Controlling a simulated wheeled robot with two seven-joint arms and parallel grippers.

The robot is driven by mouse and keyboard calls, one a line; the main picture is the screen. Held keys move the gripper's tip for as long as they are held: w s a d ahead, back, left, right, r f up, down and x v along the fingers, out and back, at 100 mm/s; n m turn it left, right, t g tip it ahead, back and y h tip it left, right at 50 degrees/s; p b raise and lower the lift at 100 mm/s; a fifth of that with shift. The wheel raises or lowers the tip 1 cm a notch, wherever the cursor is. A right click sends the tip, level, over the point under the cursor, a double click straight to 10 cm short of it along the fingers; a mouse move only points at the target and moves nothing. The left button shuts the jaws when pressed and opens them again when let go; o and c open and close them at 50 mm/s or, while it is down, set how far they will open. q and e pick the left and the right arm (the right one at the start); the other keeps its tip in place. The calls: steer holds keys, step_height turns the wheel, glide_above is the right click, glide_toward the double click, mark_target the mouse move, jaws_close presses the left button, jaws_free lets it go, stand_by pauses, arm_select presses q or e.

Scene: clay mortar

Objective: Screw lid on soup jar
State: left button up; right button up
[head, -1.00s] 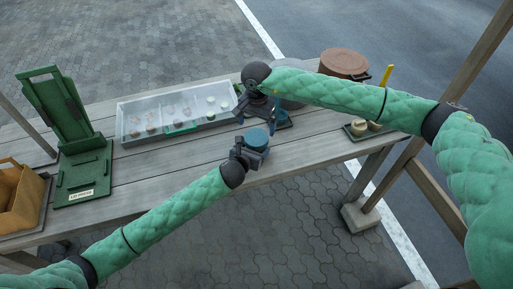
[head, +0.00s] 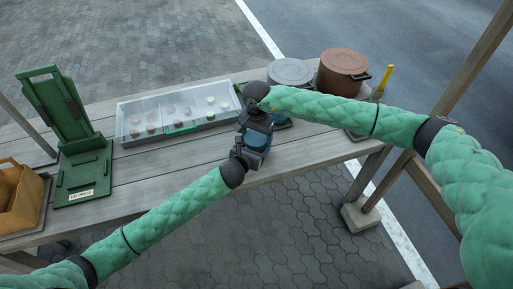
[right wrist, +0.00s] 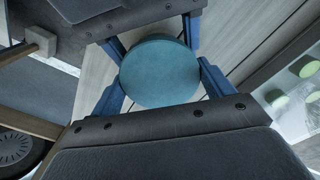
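The round teal lid (right wrist: 159,71) lies flat between the blue fingers of both grippers in the right wrist view. In the head view it is mostly hidden at the place where the two grippers meet. The soup jar is below the lid and largely hidden; its position is at my left gripper (head: 250,152), which is shut on it, above the table's front edge. My right gripper (head: 257,128) points down over the lid. Its fingers (right wrist: 160,88) stand at both sides of the lid, close to its rim; whether they press on it is not clear.
A clear tray (head: 124,127) with several small round pieces lies behind the grippers. A green press-like stand (head: 80,170) and a cardboard box (head: 18,195) are at left. A grey-lidded pot (head: 290,72) and a brown pot (head: 343,70) stand at back right.

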steer(key=shift+c, duration=1.3)
steer(key=shift+m, duration=1.7)
steer(key=o, duration=1.1)
steer(key=shift+c, duration=0.2)
steer(key=shift+r, duration=2.25)
steer(key=shift+c, duration=0.3)
